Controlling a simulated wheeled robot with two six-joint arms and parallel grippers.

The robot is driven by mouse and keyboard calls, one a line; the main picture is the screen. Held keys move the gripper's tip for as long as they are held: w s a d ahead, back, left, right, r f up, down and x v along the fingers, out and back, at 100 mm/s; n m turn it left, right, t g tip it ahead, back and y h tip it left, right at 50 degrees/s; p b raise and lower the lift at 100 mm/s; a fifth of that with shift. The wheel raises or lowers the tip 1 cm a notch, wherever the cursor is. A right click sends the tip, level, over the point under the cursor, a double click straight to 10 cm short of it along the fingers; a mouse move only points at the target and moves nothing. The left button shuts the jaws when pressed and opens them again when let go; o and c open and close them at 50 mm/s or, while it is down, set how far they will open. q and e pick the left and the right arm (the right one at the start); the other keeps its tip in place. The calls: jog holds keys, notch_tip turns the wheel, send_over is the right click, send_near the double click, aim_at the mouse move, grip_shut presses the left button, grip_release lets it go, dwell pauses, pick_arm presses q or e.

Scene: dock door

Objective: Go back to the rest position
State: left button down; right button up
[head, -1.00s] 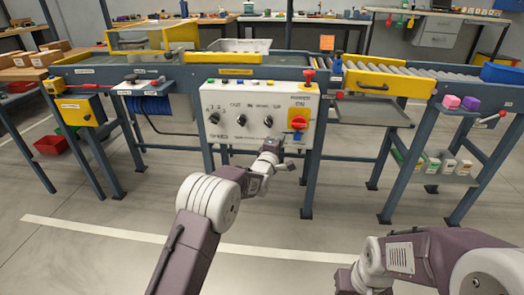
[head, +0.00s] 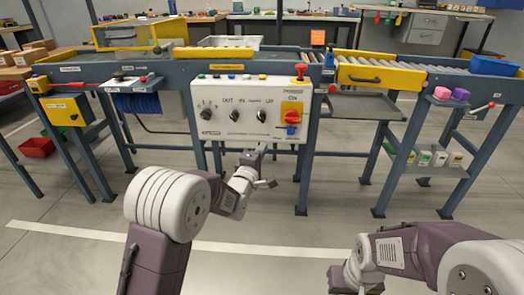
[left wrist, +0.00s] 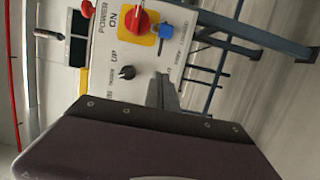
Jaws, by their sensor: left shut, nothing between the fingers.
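My left gripper (head: 262,149) is in front of the lower edge of the white control panel (head: 222,103), seen from above. Its fingers are shut with nothing between them. In the left wrist view the dark fingers (left wrist: 161,92) show in front of the panel, which appears turned sideways there. The gap between fingers and panel is hard to judge. My right arm (head: 400,252) is at the lower right, bent, and its gripper is not in view.
The panel carries a red rotary switch (head: 292,117) on a yellow plate, a red button (head: 300,70) and several black knobs. A roller conveyor (head: 410,72) runs behind. The floor before the frame is clear.

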pick_arm(q)
jog(key=s+a+r+n+y+p, duration=0.1)
jog(key=a+r+p, duration=0.35)
jog(key=r, duration=0.25)
jog(key=s+a+r+y+p, duration=0.1)
jog(key=s+a+r+p, duration=0.15)
jog(key=r+p, duration=0.35)
jog(key=s+a+f+m+g+y+p, duration=0.15)
jog(key=s+f+m+g, duration=0.4)
jog(key=s, duration=0.55)
jog(key=s+a+f+m+g+p, duration=0.1)
jog(key=s+a+f+m+g, duration=0.2)
jog(key=s+f+m+g, duration=0.5)
jog(key=s+a+f+m+g+y+p, duration=0.1)
jog(key=s+a+f+m+g, duration=0.3)
jog(key=s, duration=0.9)
notch_tip(320, 180, up, 37)
jog(key=d+n+t+p, duration=0.1)
jog(key=d+p, duration=0.1)
jog(key=p, duration=3.5)
jog(key=shift+w+d, duration=0.25)
jog(key=shift+d, duration=0.05)
